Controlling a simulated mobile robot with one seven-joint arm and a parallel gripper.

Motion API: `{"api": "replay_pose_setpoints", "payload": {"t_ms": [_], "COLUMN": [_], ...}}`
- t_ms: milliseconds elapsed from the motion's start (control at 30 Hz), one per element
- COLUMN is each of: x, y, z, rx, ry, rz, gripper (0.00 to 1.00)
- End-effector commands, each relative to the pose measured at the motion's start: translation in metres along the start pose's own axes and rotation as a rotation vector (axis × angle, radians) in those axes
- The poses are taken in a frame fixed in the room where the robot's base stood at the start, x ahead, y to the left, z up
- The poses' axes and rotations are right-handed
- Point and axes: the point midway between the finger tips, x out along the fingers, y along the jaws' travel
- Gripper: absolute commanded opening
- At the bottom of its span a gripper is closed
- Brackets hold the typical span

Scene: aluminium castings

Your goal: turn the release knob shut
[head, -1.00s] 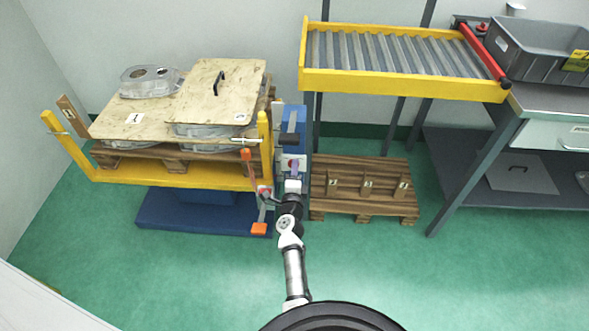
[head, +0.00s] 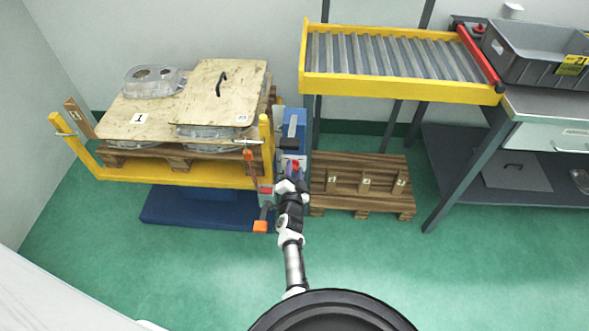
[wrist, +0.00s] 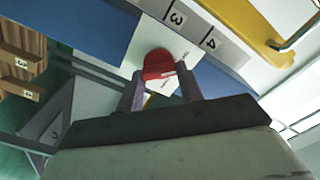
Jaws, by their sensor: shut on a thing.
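The red release knob (wrist: 157,64) sits on a white plate (wrist: 140,45) on the blue lift column (wrist: 95,25) in the wrist view. In the head view the knob (head: 296,165) shows as a small red spot just above my gripper. My gripper (wrist: 160,82) has its two fingers on either side of the knob, shut on it. Part of the knob's lower side is hidden between the fingers. The labels 3 and 4 show beside the plate. The small print near the knob is too blurred to read.
Left of the column, the yellow lift frame (head: 180,177) holds a pallet with castings and plywood sheets (head: 225,92). An orange-ended lever (head: 261,226) hangs close to my arm. A wooden pallet (head: 330,205) lies right, below the roller conveyor (head: 400,88). Green floor in front is clear.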

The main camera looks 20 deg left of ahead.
Motion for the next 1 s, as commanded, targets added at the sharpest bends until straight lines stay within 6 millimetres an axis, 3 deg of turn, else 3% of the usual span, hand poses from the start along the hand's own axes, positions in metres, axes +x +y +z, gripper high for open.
{"api": "replay_pose_setpoints", "payload": {"t_ms": [633, 667, 800, 1000], "x": [0.0007, 0.0007, 0.0005, 0.0003], "y": [-0.0011, -0.0011, -0.0009, -0.0006], "z": [-0.0008, -0.0008, -0.0006, -0.0003], "rx": [-0.055, -0.055, -0.053, -0.052], "ry": [0.002, 0.002, 0.002, 0.001], "rz": [-0.002, -0.002, -0.001, -0.001], "gripper": [0.14, 0.38, 0.56, 0.58]}}
